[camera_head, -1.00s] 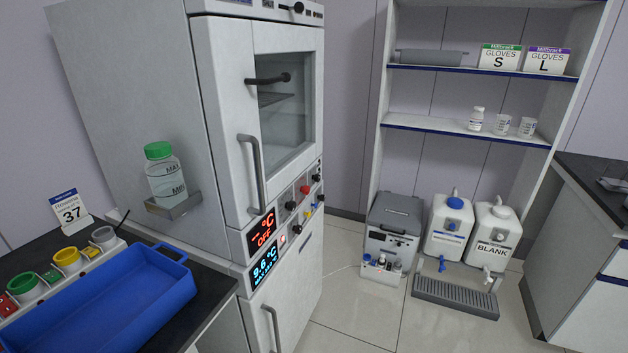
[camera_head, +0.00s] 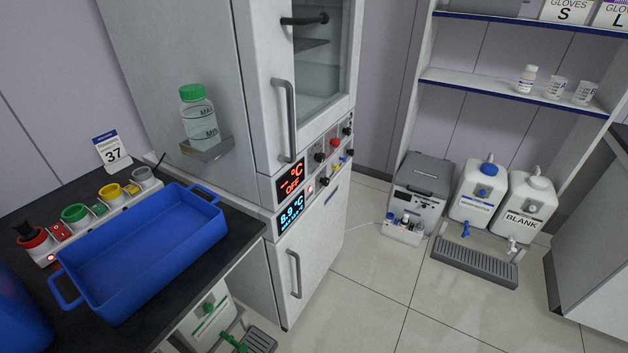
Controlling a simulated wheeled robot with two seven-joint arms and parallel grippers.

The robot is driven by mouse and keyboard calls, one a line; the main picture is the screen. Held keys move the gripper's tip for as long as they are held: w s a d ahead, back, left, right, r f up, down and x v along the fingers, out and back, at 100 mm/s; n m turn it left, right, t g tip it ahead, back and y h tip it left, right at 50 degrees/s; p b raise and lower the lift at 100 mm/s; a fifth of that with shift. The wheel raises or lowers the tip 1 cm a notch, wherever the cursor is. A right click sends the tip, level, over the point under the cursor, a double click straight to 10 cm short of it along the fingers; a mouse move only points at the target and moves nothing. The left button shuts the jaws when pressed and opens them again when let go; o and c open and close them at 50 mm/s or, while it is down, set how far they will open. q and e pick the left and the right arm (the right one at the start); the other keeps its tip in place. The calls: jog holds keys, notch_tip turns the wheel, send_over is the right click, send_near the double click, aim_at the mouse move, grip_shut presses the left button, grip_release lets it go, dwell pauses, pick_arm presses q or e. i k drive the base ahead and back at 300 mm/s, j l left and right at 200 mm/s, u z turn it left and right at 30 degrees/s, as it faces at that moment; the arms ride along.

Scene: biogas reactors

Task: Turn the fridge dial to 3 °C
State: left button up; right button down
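The tall white cabinet (camera_head: 195,75) stands in the middle left, with a glass upper door and a solid lower door (camera_head: 315,240). Between the doors is a control panel. Its red upper display (camera_head: 291,183) reads "-- °C OFF". Its blue lower display (camera_head: 291,217) reads 8.9 °C, with small text below that I cannot read surely. Neither gripper is in view.
A dark counter (camera_head: 225,262) at the left holds a blue tray (camera_head: 140,262) and a row of coloured cups. A green-capped bottle (camera_head: 198,115) sits on a bracket on the cabinet side. Tile floor (camera_head: 375,275) lies free before the cabinet. White canisters (camera_head: 477,192) stand at the right.

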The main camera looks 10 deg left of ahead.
aim_at(324, 182)
jog(key=i+l+u, duration=0.15)
jog(key=u, duration=0.25)
jog(key=i+l+u, duration=0.15)
jog(key=l+u, duration=0.6)
jog(key=i, duration=0.05)
